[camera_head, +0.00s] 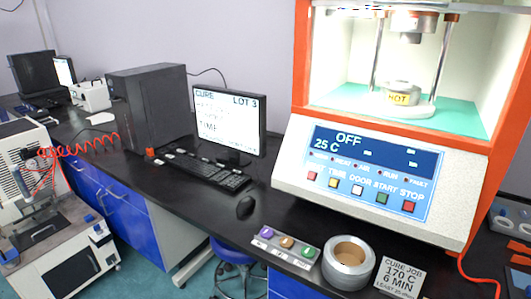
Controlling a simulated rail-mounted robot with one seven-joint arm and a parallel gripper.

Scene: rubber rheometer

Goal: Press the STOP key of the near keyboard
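An orange and white machine (285,165) stands at the right with a blue key panel (372,165) on its sloped front. The display reads OFF and 25 C. A row of coloured keys runs below it. The red key under the label STOP (409,206) is at the right end, beside the green START key (382,199). A black computer keyboard (205,170) lies on the bench before the monitor; no STOP label is readable on it. My gripper is not in view.
The machine's chamber is open, with a block labelled HOT (402,98). A mouse (245,207) and monitor (230,120) are left.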

